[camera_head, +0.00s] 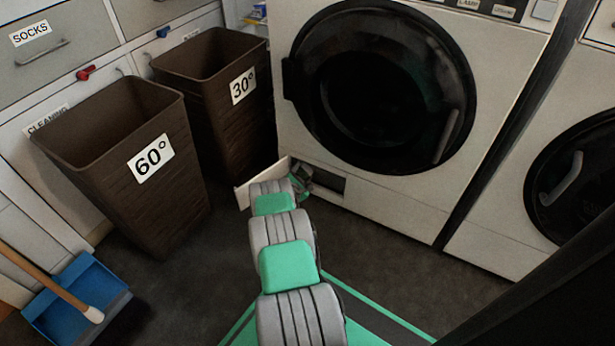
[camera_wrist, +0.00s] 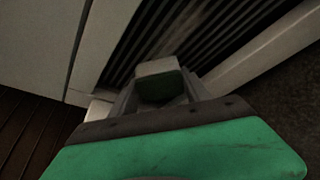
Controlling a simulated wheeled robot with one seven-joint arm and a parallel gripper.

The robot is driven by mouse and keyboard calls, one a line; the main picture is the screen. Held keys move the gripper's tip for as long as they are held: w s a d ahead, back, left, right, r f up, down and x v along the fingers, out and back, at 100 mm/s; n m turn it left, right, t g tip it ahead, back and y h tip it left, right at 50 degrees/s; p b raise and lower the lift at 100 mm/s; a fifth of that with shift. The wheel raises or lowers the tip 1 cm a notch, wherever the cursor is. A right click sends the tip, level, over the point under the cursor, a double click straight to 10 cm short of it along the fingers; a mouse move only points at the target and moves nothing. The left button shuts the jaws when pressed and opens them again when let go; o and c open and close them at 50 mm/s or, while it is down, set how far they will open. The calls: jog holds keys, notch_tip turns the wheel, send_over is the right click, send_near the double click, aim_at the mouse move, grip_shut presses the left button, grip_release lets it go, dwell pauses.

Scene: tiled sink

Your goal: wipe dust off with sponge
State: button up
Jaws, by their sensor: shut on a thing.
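In the wrist view, a small sponge (camera_wrist: 156,68), pale on one side and green on the other, sits between the fingers of my gripper (camera_wrist: 158,92). My gripper is shut on it. The sponge is in front of a dark slatted grille (camera_wrist: 225,28); I cannot tell if it touches the slats. A pale brownish patch that looks like dust (camera_wrist: 178,25) lies over part of the slats. In the head view, my gripper (camera_head: 303,182) is at the low opening (camera_head: 328,181) of the washing machine, small and partly hidden by my arm; the sponge cannot be made out there.
An open flap (camera_head: 243,197) stands left of the opening. Brown bins marked 60° (camera_head: 180,205) and 30° (camera_head: 258,120) stand to the left. A blue dustpan (camera_head: 75,295) with a wooden-handled brush lies at lower left. A second machine (camera_head: 540,235) stands right.

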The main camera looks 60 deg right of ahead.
aim_at(326, 176)
jog(key=shift+w+r, duration=0.2)
jog(key=shift+w, duration=0.6)
jog(key=shift+a+r, duration=0.15)
jog(key=shift+r, duration=0.2)
jog(key=shift+s+d+f+p, duration=0.15)
jog(key=shift+s+p, duration=0.1)
jog(key=shift+s, duration=0.7)
jog(key=shift+s+d+r+p, duration=0.1)
jog(key=shift+s+p, duration=0.1)
jog(key=shift+s, duration=0.7)
jog(key=shift+s+d+p, duration=0.15)
jog(key=shift+s+d, duration=0.1)
jog(key=shift+s, duration=1)
jog(key=shift+s+d+p, duration=0.15)
jog(key=shift+s+d, duration=0.1)
jog(key=shift+s, duration=1)
jog(key=shift+s+d, duration=0.1)
jog(key=shift+s, duration=1.2)
